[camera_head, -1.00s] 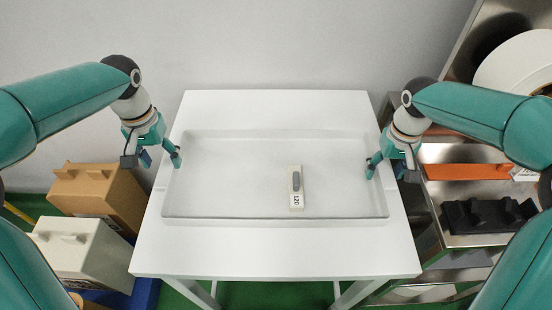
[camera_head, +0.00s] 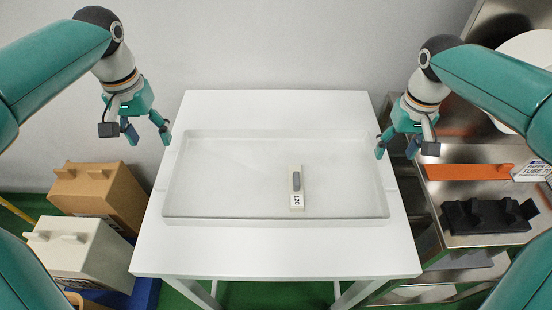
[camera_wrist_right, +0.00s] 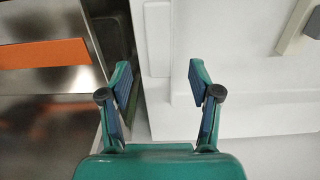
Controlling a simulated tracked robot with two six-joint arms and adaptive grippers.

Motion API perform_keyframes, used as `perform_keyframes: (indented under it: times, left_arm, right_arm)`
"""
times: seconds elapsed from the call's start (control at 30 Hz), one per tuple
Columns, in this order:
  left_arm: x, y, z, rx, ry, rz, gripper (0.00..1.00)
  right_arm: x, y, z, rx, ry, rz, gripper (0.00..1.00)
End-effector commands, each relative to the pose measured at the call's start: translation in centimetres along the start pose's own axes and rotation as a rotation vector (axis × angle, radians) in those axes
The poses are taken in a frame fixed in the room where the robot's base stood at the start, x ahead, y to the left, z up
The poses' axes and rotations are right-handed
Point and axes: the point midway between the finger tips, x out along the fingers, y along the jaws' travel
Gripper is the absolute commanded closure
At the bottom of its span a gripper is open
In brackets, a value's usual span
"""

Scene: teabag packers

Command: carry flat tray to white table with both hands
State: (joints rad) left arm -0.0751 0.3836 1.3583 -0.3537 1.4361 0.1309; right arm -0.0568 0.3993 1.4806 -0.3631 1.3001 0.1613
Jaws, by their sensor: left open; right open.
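The flat white tray (camera_head: 240,212) lies on the white table (camera_head: 275,255), its walls low and its long side facing me. A small light block with a grey top and a "120" label (camera_head: 296,188) lies inside it, right of centre. My left gripper (camera_head: 148,135) is open and empty, above and outside the tray's left end. My right gripper (camera_head: 395,150) is open and empty, just outside the tray's right end. In the right wrist view my right gripper's fingers (camera_wrist_right: 160,82) are spread above the tray's edge (camera_wrist_right: 188,55), touching nothing that I can see.
At the left stand a brown box (camera_head: 100,195) and a white box (camera_head: 80,250). At the right a metal shelf holds an orange bar (camera_head: 468,172) and a black part (camera_head: 488,215). A white roll (camera_head: 520,70) stands at the upper right. The table's front is clear.

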Motion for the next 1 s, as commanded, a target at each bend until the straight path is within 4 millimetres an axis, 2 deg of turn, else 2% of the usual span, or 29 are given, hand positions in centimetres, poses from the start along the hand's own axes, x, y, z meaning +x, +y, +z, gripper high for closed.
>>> perform_keyframes:
  times: [0.1, 0.3, 1.0]
  left_arm:
    - [0.0, 0.0, 0.0, 0.000, 0.000, 0.000, 0.37]
    - [0.0, 0.0, 0.0, 0.000, 0.000, 0.000, 0.37]
    - [0.0, 0.0, 0.0, 0.000, 0.000, 0.000, 0.37]
  right_arm:
    - [-2.1, 0.0, -0.1, -0.001, 0.004, 0.000, 0.37]
    - [-3.9, 0.0, 0.0, -0.001, 0.000, 0.000, 0.37]
    - [-4.0, 0.0, 0.0, -0.001, -0.001, 0.000, 0.37]
